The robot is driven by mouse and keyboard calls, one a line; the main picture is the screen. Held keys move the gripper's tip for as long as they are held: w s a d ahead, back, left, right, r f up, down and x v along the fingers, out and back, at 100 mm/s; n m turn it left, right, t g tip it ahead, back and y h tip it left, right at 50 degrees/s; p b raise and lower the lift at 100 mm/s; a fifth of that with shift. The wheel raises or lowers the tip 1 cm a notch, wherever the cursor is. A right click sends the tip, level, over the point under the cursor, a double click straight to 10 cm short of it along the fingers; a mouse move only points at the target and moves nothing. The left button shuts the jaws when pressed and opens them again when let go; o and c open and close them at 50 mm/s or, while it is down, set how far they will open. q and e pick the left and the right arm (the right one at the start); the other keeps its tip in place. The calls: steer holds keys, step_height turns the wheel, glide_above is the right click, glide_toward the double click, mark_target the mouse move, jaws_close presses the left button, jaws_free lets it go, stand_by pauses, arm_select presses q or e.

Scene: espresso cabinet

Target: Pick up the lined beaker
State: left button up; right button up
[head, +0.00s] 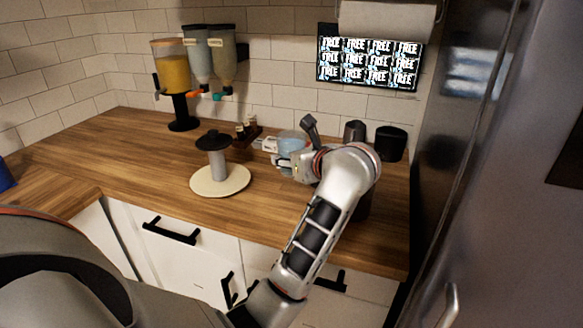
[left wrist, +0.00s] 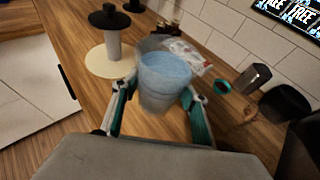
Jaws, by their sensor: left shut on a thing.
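The lined beaker (head: 291,142) is a clear cup with a pale blue inside, near the back of the wooden counter. In the left wrist view the beaker (left wrist: 163,85) stands between the two fingers of my left gripper (left wrist: 158,92), one on each side. The gripper is shut on it. In the head view my left gripper (head: 293,164) is partly hidden by its own wrist. I cannot tell whether the beaker's base touches the counter. My right gripper is not in view.
A paper-towel-like post on a round cream base (head: 220,182) stands left of the beaker. Behind it are small bottles in a rack (head: 247,131) and dispensers (head: 173,75). A clear packet (left wrist: 187,53) lies behind the beaker. Dark canisters (head: 390,144) stand right.

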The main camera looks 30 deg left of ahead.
mark_target(286, 133)
arm_select(q)
steer(key=shift+r, duration=3.2)
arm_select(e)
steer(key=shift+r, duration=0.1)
